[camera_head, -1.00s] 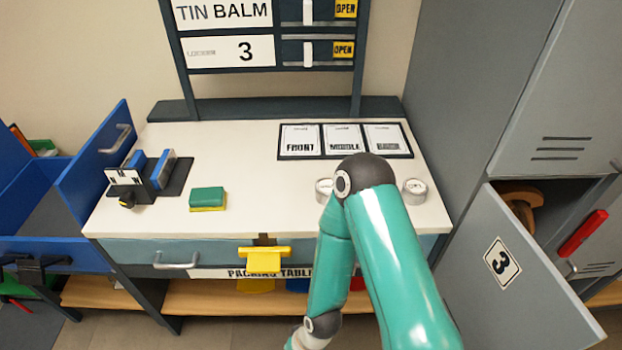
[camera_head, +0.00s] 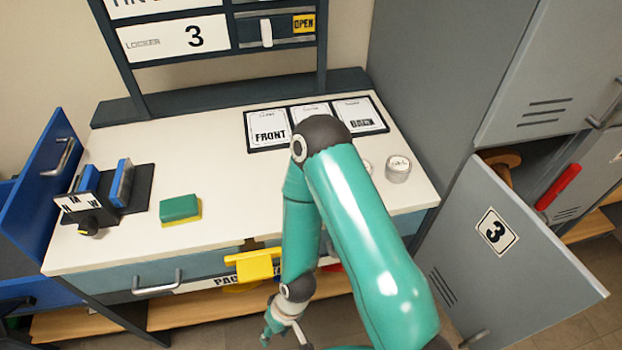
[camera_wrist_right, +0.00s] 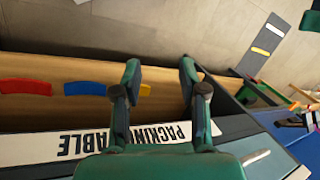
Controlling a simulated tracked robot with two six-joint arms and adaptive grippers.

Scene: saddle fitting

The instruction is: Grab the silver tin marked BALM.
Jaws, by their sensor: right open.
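Two round silver tins stand on the right part of the white packing table. The right-hand tin (camera_head: 397,169) shows whole in the head view, but its lid marking is too small to read. The other tin (camera_head: 368,167) is mostly hidden behind my right arm. My right gripper (camera_head: 284,334) hangs low in front of the table, below its top and well away from the tins. In the right wrist view the gripper (camera_wrist_right: 160,66) is open with nothing between its fingers, facing the table's lower front. My left gripper is not in view.
An open grey locker door marked 3 (camera_head: 535,262) stands right of the table. A green and yellow sponge (camera_head: 180,208), a block holder (camera_head: 110,196) and a card panel (camera_head: 268,130) are on the tabletop. A yellow clip (camera_head: 254,265) juts from the front edge.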

